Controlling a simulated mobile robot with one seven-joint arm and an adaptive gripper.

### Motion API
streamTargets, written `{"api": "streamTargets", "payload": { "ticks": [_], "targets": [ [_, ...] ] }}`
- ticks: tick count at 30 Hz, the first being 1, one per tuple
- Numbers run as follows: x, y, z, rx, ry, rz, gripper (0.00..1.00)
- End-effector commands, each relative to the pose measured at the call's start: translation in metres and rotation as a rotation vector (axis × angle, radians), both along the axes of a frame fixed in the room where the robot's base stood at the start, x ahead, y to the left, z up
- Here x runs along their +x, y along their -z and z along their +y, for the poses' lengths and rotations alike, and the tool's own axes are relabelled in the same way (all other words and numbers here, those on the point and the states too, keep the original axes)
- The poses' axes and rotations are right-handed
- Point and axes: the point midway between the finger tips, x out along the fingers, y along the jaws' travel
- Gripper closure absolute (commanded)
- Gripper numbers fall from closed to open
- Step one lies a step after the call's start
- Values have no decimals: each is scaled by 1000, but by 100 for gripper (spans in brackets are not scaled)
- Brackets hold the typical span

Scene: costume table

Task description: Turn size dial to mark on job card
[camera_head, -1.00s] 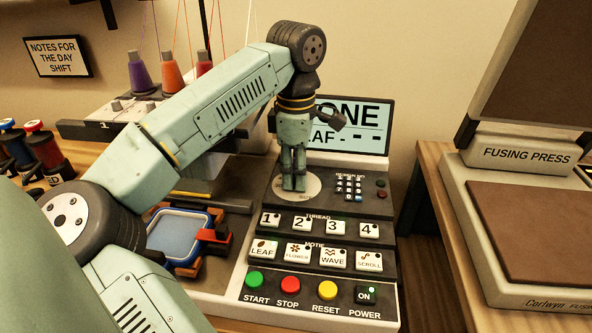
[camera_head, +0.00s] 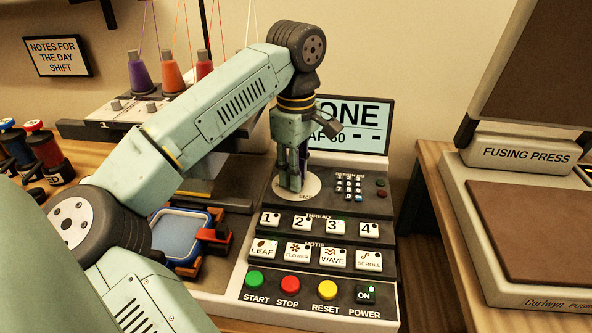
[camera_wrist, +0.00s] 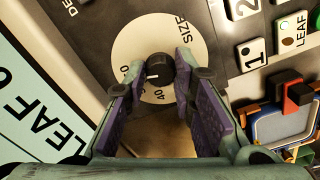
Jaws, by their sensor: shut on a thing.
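The size dial is a black knob (camera_wrist: 160,68) with a white line, on a round cream plate (camera_wrist: 137,42) marked SIZE with numbers around it. In the head view the plate (camera_head: 312,187) shows beside the fingertips, and the knob is hidden. My gripper (camera_head: 290,188) points down, shut on the knob. In the wrist view its fingers (camera_wrist: 155,80) stand either side of the knob. The white line points to the left, near small numbers past 40; the exact mark is hard to read. I cannot make out a job card.
The display (camera_head: 362,125) behind my wrist shows LEAF, partly hidden, and a number ending in 0. A keypad (camera_head: 349,187), thread and motif buttons, and START (camera_head: 254,279) and STOP (camera_head: 290,284) buttons lie close by. A hooped frame (camera_head: 178,237) is at left.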

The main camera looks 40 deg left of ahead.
Motion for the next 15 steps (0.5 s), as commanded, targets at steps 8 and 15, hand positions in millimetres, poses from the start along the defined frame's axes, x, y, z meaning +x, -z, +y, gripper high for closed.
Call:
{"api": "streamTargets", "payload": {
  "ticks": [8, 15],
  "targets": [
    [-1, 1, 0, -1, 0, 4, 74],
    [0, 1, 0, -1, -1, 2, 58]
  ]
}}
